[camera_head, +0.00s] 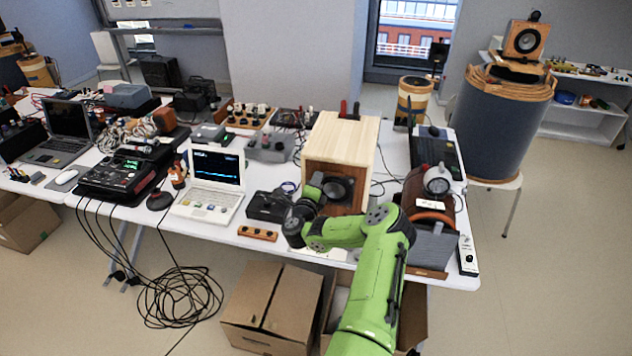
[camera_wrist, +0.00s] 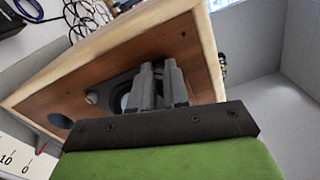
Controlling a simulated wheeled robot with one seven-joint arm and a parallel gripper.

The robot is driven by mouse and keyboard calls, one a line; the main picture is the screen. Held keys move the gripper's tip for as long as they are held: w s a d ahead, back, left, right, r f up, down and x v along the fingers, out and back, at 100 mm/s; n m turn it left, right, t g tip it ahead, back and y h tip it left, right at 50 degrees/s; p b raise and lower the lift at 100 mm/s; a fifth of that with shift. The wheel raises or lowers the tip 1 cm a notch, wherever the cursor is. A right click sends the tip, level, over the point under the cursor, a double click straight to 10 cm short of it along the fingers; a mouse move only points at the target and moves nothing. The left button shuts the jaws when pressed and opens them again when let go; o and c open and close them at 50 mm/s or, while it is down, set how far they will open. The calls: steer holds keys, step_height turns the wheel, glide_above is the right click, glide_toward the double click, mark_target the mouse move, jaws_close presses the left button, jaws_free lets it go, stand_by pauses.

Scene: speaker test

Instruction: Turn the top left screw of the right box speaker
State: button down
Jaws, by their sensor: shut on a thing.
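The box speaker (camera_head: 345,140) has a pale wood case and a brown front. It stands on the white table in the head view, and its brown front (camera_wrist: 125,62) fills much of the wrist view, tilted there. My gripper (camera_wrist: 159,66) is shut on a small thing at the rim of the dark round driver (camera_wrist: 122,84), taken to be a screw. The fingers hide it. Another silver screw head (camera_wrist: 91,98) shows on the rim, clear of the fingers. In the head view my gripper (camera_head: 318,181) is at the speaker's front, left of the driver cone (camera_head: 338,189).
A white laptop (camera_head: 212,185) and a small black box (camera_head: 268,206) stand left of the speaker. A wooden-cased device with a round gauge (camera_head: 437,184) stands close on the right. A cardboard box (camera_head: 270,305) is under the table.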

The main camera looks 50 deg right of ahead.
steer(key=m+b, duration=0.2)
steer(key=m, duration=2.5)
steer(key=shift+a+f+m, duration=0.1)
steer(key=shift+f+m, duration=0.05)
steer(key=shift+m, duration=0.25)
steer(key=shift+b, duration=0.3)
steer(key=c, duration=1.1)
jaws_free()
